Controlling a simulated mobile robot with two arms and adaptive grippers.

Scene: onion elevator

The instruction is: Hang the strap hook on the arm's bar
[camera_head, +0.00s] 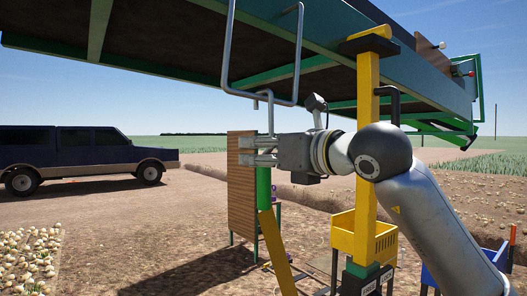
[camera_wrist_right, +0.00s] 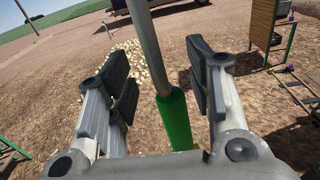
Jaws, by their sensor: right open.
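The strap hook (camera_head: 271,118) is a grey rod with a bent top and a green grip (camera_head: 264,188). Its bent top overlaps the lower run of the grey U-shaped bar (camera_head: 233,91) under the conveyor and looks to be over it; contact is hard to tell. A yellow-orange strap (camera_head: 276,250) runs down from the grip. My right gripper (camera_head: 260,151) is open at the rod just above the grip. In the right wrist view the rod (camera_wrist_right: 146,45) and green grip (camera_wrist_right: 174,122) stand between the spread fingers (camera_wrist_right: 160,85), with gaps on both sides. My left gripper is out of view.
The green conveyor (camera_head: 330,45) spans overhead. A yellow post (camera_head: 367,130) with a yellow bin (camera_head: 343,236) stands near my right arm. A wooden board (camera_head: 241,185) stands behind the hook. A dark pickup (camera_head: 80,155) is far left. Onions (camera_head: 28,258) lie at lower left.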

